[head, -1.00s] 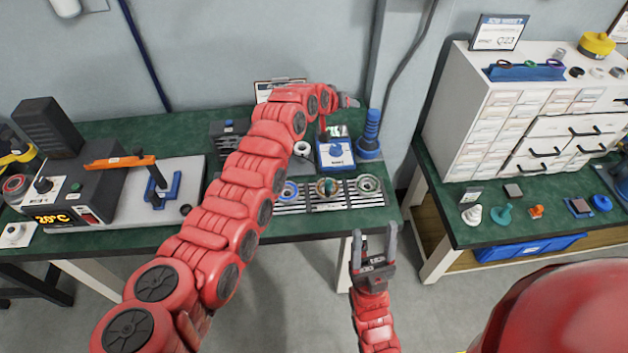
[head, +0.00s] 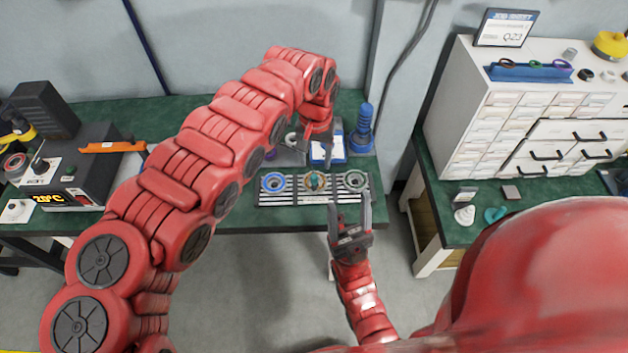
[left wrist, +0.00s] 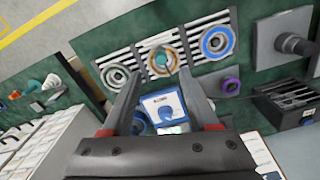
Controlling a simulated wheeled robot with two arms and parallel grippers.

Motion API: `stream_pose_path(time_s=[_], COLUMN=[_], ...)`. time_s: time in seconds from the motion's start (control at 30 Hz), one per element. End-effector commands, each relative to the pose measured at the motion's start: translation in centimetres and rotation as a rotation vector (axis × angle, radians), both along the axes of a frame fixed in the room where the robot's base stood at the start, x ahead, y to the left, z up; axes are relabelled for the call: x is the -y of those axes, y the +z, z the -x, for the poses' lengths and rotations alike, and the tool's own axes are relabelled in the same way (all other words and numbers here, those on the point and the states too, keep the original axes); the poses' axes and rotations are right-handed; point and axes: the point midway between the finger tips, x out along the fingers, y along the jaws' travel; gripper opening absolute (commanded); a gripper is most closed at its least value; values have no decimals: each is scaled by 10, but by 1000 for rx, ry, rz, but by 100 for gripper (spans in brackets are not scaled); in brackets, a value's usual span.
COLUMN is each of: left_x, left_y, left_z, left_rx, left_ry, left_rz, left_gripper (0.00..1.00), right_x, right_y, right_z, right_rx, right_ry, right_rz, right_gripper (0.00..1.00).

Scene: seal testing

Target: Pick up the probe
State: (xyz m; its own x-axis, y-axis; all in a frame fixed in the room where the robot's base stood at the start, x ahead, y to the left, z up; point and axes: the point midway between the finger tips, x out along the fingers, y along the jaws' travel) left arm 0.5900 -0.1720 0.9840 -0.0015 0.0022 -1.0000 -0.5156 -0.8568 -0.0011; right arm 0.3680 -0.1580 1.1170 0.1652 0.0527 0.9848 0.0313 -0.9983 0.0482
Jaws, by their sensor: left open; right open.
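I cannot make out the probe for certain. A blue-and-white box with a blue knob (head: 338,146) stands at the back of the green bench, partly hidden by my left gripper (head: 320,151). In the left wrist view the box (left wrist: 160,104) shows between my open, empty fingers (left wrist: 160,76). A slotted plate (head: 300,199) in front of it carries three rings; the middle ring (head: 315,181) has a small teal piece in it. My right gripper (head: 350,202) is open and empty, low in front of the bench edge.
A blue ribbed post (head: 363,128) stands right of the box. A purple ring (left wrist: 229,87) lies near it in the left wrist view. The heater unit (head: 75,170) is at left. A white drawer cabinet (head: 530,110) is on the right bench. My left arm covers much of the bench.

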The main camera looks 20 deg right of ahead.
Motion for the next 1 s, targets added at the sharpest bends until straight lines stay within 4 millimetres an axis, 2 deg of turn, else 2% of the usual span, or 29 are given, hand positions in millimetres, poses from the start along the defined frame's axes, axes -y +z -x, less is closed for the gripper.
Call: stream_pose_path(time_s=[0.1, 0.27, 0.37, 0.5, 0.6, 0.77, 0.97, 1.0], left_x=[0, 1, -1, -2, -1, -2, -3, -3], left_y=[-18, -28, -37, -58, -71, -79, -79, -79], left_z=[1, 0, 2, 3, 2, 0, 1, 1], left_rx=[-5, 0, -5, -3, -1, 3, 2, 2], left_ry=[0, -2, -1, -1, -1, -1, 0, 0], left_rz=[1, 1, -2, 2, 5, 3, 2, 2], left_gripper=[60, 60, 60, 60, 60, 60, 60, 53], right_x=[0, 0, 0, 0, 0, 0, 0, 0], right_y=[8, 11, 20, 32, 32, 33, 32, 32], right_z=[0, 0, 0, 0, 0, 0, 0, 0], right_rx=[0, 0, 0, 0, 0, 0, 0, 0], right_ry=[0, 0, 0, 0, 0, 0, 0, 0], right_rz=[0, 0, 0, 0, 0, 0, 0, 0], right_gripper=[60, 60, 60, 60, 60, 60, 60, 60])
